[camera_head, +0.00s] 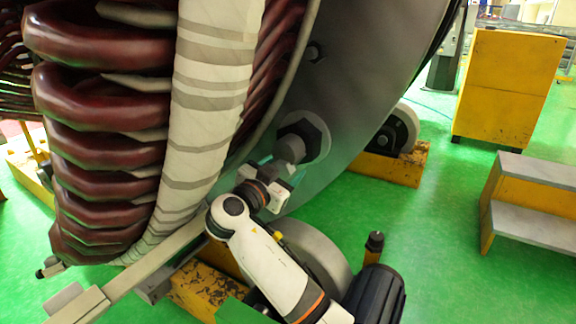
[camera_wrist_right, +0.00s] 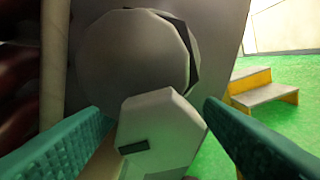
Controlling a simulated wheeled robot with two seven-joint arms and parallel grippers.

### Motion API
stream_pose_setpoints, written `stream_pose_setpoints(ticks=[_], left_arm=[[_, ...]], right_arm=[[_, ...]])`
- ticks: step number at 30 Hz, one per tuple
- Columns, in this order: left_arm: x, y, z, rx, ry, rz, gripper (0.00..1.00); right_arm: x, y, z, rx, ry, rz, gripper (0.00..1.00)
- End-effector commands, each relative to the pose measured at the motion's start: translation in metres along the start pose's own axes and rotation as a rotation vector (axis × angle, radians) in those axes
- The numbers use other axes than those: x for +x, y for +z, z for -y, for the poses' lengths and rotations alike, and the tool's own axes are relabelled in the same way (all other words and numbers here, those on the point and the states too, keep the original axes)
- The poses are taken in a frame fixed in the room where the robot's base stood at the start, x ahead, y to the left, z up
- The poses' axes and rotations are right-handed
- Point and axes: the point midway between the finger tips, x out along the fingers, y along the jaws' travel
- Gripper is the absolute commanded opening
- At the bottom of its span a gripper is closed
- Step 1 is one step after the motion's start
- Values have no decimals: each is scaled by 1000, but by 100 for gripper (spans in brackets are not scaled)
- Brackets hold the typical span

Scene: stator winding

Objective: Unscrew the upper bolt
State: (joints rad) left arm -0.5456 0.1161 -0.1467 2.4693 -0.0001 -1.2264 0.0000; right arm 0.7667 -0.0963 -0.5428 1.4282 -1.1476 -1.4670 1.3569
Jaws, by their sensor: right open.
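A large grey bolt (camera_head: 290,148) sticks out of the stator's grey end plate (camera_head: 352,95), in front of a wide round-edged seat (camera_head: 318,138). In the right wrist view its hexagonal head (camera_wrist_right: 160,128) faces me, with a dark slot mark low on it. My right gripper (camera_head: 272,178) is at the bolt. Its teal fingers are apart, one on each side of the head, in the right wrist view (camera_wrist_right: 158,112). I cannot tell whether they touch it. My left gripper is not in view.
Dark red coils (camera_head: 100,105) and a white wrapped band (camera_head: 210,90) lie left of the plate. A yellow cabinet (camera_head: 508,85) and yellow-grey steps (camera_head: 535,200) stand at right. A roller on a yellow base (camera_head: 395,168) is behind. Green floor (camera_head: 440,250) is open at right.

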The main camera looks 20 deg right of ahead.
Motion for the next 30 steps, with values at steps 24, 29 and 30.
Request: stream_pose_setpoints(ticks=[24,29,30], left_arm=[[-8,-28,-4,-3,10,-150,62],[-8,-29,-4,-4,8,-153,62],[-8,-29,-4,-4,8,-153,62]], right_arm=[[-99,-1,0,-2,-1,-1,62],[-98,-1,1,-3,-1,-2,62],[-98,-2,1,-6,0,-4,62]])
